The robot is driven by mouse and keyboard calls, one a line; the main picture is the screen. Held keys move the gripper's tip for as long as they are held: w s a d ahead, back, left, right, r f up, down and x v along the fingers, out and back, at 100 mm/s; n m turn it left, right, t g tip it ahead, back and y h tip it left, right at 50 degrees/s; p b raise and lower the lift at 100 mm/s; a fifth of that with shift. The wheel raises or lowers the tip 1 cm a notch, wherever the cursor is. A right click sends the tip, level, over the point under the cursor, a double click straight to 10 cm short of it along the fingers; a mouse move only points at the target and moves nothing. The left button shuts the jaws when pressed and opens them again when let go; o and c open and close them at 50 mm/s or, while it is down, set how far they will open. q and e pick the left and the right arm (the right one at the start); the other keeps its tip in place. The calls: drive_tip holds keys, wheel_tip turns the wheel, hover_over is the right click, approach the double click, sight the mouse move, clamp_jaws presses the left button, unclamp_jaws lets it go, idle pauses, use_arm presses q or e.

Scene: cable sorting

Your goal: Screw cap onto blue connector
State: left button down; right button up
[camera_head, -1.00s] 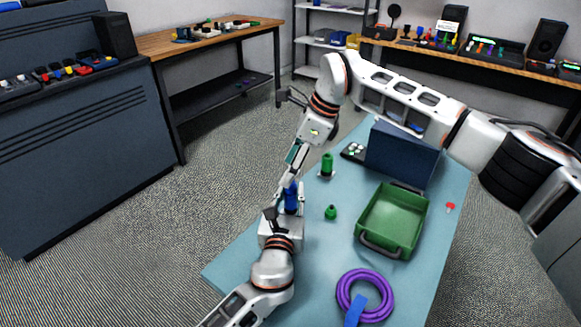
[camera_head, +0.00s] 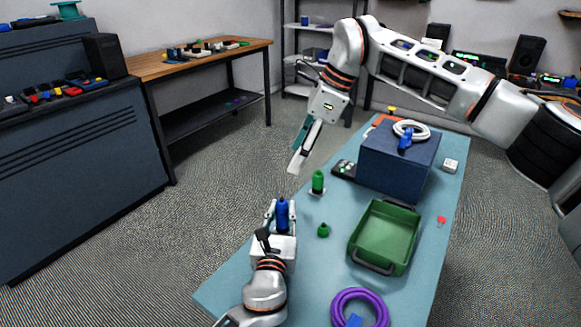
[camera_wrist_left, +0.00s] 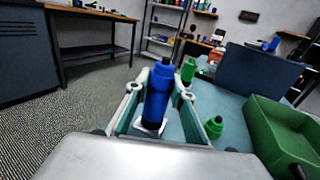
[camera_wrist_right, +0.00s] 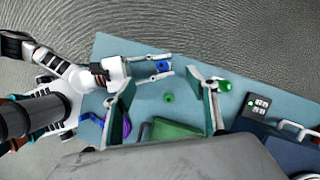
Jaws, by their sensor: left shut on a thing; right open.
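The blue connector (camera_head: 283,216) stands upright at the table's left edge. Its narrower blue top looks like a seated cap, but the thread is not visible. My left gripper (camera_head: 282,209) is shut around its body, with one finger on each side; the left wrist view shows the connector (camera_wrist_left: 158,95) between the fingers. My right gripper (camera_head: 297,162) is open and empty, raised above and beyond the connector. In the right wrist view, the blue connector (camera_wrist_right: 162,66) shows between and beyond the spread fingers. No loose blue cap is visible on the table.
A green tray (camera_head: 352,255), purple cable (camera_head: 336,301) and navy box (camera_head: 385,172) with a white cable (camera_head: 411,127) occupy the right. A small red piece (camera_head: 441,221) lies near the right edge.

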idle(0.3)
use_arm(q)
drive_tip(key=c, duration=1.7)
unclamp_jaws()
drive_tip(key=shift+s, duration=0.1)
drive_tip(key=s, duration=0.4)
drive_tip(key=s+a, duration=0.1)
drive_tip(key=s, duration=0.6)
drive_tip(key=shift+s+a, duration=0.35)
